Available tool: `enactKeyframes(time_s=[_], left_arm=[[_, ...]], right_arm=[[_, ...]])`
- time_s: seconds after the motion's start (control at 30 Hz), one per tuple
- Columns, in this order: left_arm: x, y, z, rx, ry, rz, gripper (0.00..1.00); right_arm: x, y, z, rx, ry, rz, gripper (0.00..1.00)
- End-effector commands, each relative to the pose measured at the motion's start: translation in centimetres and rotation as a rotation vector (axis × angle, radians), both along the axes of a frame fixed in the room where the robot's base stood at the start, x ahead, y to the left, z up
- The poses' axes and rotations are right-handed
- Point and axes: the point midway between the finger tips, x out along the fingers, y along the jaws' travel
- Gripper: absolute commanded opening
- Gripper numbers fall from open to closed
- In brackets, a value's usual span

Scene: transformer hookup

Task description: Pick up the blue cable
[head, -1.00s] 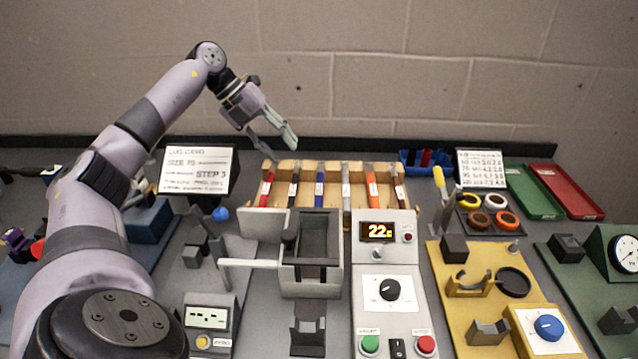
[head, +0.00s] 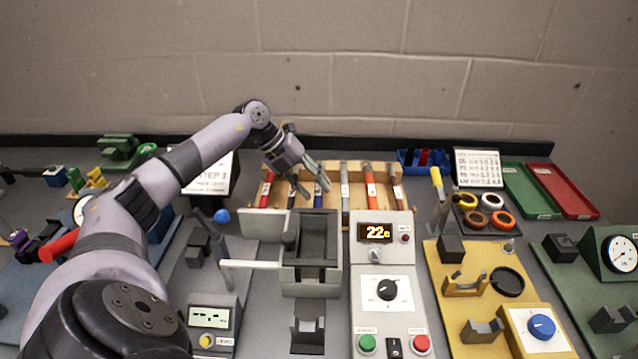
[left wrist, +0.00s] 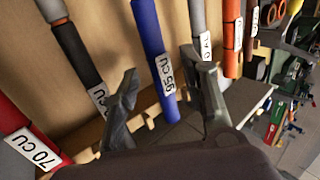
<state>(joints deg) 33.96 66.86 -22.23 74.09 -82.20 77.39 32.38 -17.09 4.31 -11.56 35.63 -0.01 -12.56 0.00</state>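The blue cable (left wrist: 150,32) stands in the wooden rack with a white label reading 95 CU. In the head view its lower part (head: 318,200) shows just below my left gripper. My left gripper (head: 310,188) is open over the rack. In the left wrist view the two fingers of my left gripper (left wrist: 165,95) are spread, with the blue cable between them in the picture. I cannot tell whether either finger touches it. The upper part of the cable is hidden by the gripper in the head view. My right gripper is not in view.
A red cable (left wrist: 15,125) and a black cable (left wrist: 75,50) stand left of the blue one; grey (left wrist: 199,15) and orange (left wrist: 231,40) cables stand close on its right. The wooden rack (head: 407,200) backs near the wall. A grey press (head: 318,240) stands in front.

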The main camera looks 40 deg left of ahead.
Motion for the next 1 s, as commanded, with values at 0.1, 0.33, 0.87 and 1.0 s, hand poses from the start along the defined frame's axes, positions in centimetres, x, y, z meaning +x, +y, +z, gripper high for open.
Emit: enactKeyframes(time_s=[0.1, 0.33, 0.87, 1.0], left_arm=[[0.07, 0.00, -0.14, 0.002, -0.001, 0.001, 0.40], [0.06, 0.01, -0.10, 0.002, -0.001, 0.001, 0.31], [0.05, 0.01, -0.07, 0.001, -0.001, 0.001, 0.00], [0.05, 0.02, -0.06, 0.001, -0.001, 0.001, 0.00]], right_arm=[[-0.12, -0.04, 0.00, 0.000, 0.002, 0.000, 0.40], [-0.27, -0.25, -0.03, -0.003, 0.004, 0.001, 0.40], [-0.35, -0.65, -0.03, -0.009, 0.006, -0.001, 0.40], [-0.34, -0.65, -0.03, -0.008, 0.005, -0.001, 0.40]])
